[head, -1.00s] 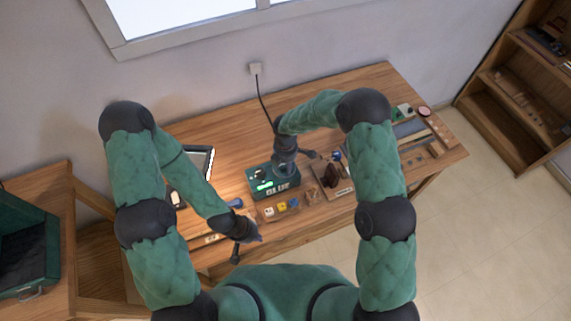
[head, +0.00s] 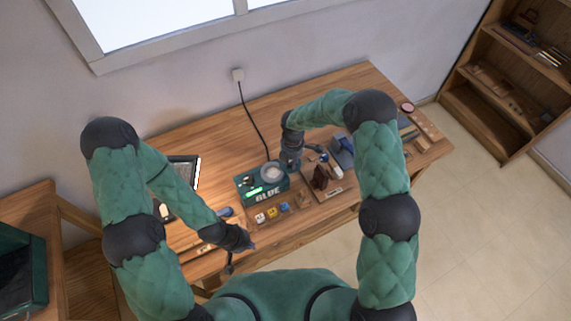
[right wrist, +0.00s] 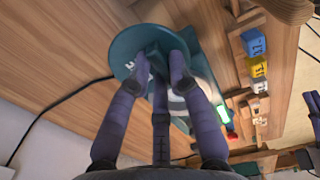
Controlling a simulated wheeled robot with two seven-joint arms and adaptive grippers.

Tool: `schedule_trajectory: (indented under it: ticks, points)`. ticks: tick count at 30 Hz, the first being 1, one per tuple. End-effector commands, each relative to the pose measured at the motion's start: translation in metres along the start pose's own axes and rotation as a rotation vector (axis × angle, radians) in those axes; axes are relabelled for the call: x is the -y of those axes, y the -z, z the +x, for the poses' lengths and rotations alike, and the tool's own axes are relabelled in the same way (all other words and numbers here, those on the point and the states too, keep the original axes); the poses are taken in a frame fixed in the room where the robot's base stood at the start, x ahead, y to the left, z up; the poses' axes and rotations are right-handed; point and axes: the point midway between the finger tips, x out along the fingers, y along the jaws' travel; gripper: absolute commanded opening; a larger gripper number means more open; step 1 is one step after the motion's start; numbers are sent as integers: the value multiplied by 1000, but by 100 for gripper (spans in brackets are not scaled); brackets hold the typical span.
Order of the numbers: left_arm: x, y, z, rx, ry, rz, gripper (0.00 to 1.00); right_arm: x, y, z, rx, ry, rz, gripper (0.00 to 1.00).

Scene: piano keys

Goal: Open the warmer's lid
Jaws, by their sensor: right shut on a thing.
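The warmer (head: 255,196) is a dark green box marked GLUE with a lit green display. Its round grey top (head: 272,172) shows uncovered in the head view. In the right wrist view, the teal round lid (right wrist: 128,58) is between my right gripper's fingers (right wrist: 160,65), with part of the warmer (right wrist: 206,82) behind it. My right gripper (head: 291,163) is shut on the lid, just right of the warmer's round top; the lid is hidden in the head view. My left gripper (head: 232,258) is low at the table's front edge, away from the warmer; its jaws are too small to read.
A wooden tray with white, yellow and blue blocks (head: 272,212) lies in front of the warmer. A board with a dark brown object (head: 321,177) is to the right. A black cable (head: 252,120) runs from the wall socket (head: 238,75) to behind the warmer.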

Motion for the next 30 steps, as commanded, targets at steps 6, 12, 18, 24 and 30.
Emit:
schedule_trajectory:
  ticks: [6, 12, 18, 24, 30]
  points:
    - [0, 0, 0, 0, 0, 0, 0, -1, 0, -1, 1, -2, -1, 29]
    - [0, 0, 0, 0, 0, 0, 0, -1, 0, 0, 1, -2, -1, 45]
    - [0, 0, 0, 0, 0, 0, 0, 0, 0, -1, 1, -1, -1, 45]
    - [0, 0, 0, 0, 0, 0, 0, -1, 0, -20, 2, -5, -2, 45]
    - [0, 0, 0, 0, 0, 0, 0, -2, 0, -60, 2, -6, -1, 45]
